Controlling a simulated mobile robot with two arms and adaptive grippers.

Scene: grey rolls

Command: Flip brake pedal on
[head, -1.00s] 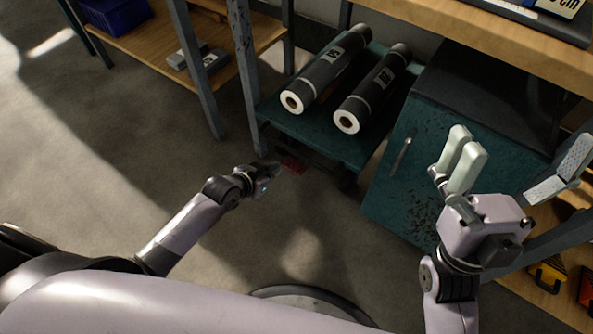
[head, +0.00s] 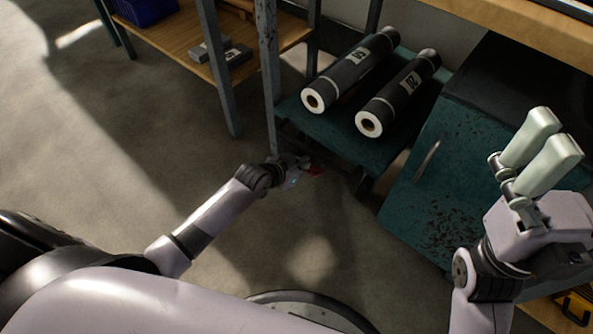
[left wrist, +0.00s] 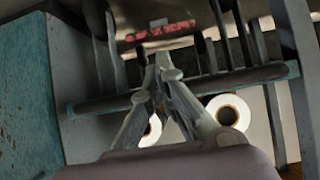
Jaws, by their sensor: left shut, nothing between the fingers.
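The red brake pedal (head: 317,170) is low at the near end of the teal cart (head: 335,143), close to the floor. In the left wrist view the red pedal (left wrist: 160,33) carries pale lettering and lies beyond the fingertips. My left gripper (head: 303,164) is just left of the pedal in the head view and partly covers it. In the left wrist view its fingers (left wrist: 163,68) meet at the tips, with nothing between them. I cannot tell whether they touch the pedal. My right gripper (head: 542,150) is raised at the right, empty, far from the pedal.
Two dark grey rolls (head: 350,73) (head: 399,94) lie on the cart. A shelf leg (head: 268,75) stands close behind my left gripper. A teal cabinet (head: 440,190) stands right of the cart. The floor (head: 110,140) at left is clear.

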